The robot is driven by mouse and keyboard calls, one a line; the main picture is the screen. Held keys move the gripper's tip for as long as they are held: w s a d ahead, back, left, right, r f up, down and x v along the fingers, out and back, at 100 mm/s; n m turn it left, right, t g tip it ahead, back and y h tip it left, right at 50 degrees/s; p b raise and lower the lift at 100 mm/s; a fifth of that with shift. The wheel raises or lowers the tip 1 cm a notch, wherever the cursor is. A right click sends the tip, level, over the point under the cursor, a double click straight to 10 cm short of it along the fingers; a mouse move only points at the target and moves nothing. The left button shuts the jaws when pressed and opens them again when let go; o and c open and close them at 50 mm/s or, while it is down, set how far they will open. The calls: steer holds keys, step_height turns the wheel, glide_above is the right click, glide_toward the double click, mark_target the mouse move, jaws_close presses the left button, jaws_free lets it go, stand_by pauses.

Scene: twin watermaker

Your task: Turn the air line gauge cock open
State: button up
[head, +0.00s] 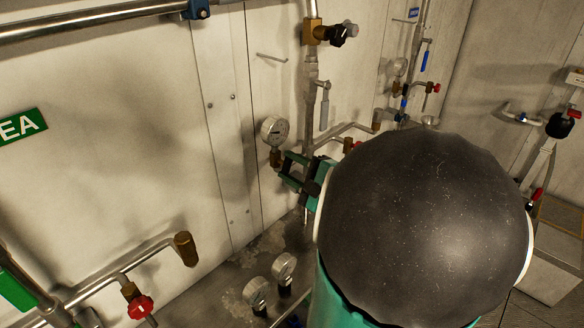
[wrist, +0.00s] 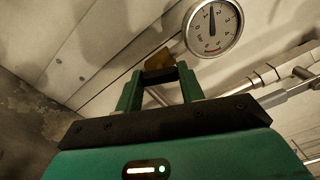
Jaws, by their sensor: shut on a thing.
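A round white-faced gauge (head: 275,130) stands on the pipework at the wall, left of the vertical pipe. It also shows at the upper right of the wrist view (wrist: 213,28), its needle pointing near the top of the dial. The brass gauge cock (head: 277,157) sits just below the gauge. In the wrist view its brass body (wrist: 158,58) shows just beyond my fingertips. My green gripper (head: 287,169) is at the cock, its two fingers (wrist: 160,80) shut on it. The gripped part is mostly hidden, so I cannot tell the handle's angle.
A vertical pipe (head: 308,100) with a brass valve (head: 315,32) runs close right of the gauge. Two more gauges (head: 284,268) stand lower down. A red-handled valve (head: 140,307) is at lower left. My own arm hides much of the right middle.

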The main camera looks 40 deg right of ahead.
steer(key=n, duration=0.4)
steer(key=shift+n, duration=0.3)
stand_by(0.3)
steer(key=o, duration=1)
steer(key=shift+s, duration=0.1)
steer(key=s, duration=1.3)
steer(key=shift+s+d, duration=0.25)
steer(key=shift+s, duration=0.1)
